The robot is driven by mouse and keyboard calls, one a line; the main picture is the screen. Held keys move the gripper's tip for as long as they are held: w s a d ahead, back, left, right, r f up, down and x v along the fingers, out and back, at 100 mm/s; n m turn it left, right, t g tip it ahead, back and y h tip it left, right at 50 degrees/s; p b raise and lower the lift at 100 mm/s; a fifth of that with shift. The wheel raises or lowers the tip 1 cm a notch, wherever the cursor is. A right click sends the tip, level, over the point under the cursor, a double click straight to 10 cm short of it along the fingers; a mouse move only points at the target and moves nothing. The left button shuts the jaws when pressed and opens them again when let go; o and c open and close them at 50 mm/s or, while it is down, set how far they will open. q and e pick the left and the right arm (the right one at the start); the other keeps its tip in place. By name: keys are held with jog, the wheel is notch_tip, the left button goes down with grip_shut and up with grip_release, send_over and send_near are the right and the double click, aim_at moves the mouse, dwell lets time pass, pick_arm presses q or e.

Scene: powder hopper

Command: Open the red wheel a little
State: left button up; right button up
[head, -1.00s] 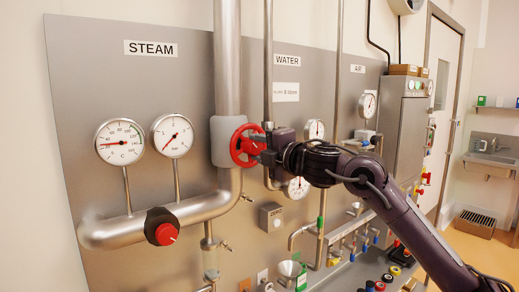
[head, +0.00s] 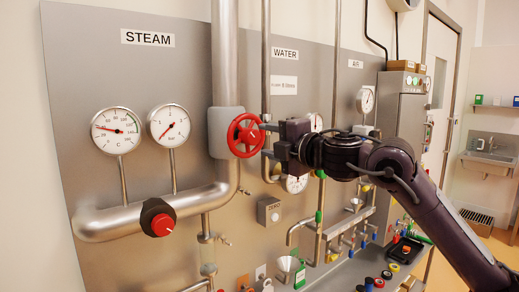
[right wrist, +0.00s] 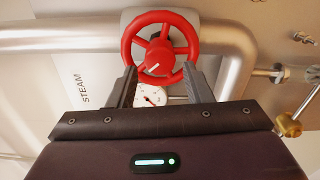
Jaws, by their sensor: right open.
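The red wheel (head: 246,135) is a spoked handwheel on a grey valve body (head: 220,146) on the vertical steam pipe. In the right wrist view the wheel (right wrist: 160,48) faces me, with a white mark on its hub. My right gripper (head: 265,140) is at the right side of the wheel in the head view. In the right wrist view its open fingers (right wrist: 161,72) stand apart at either side of the wheel's near rim. I cannot tell whether they touch it. My left gripper is not in view.
Two steam gauges (head: 117,131) (head: 169,124) are left of the wheel. A red knob (head: 159,219) sits on the lower steam pipe (head: 110,226). A grey ZERO box (head: 270,211) is below.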

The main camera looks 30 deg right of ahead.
pick_arm(q)
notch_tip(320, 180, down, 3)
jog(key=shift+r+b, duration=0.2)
jog(key=shift+b, duration=0.6)
pick_arm(e)
jog(key=s, duration=0.3)
jog(key=shift+s, duration=0.1)
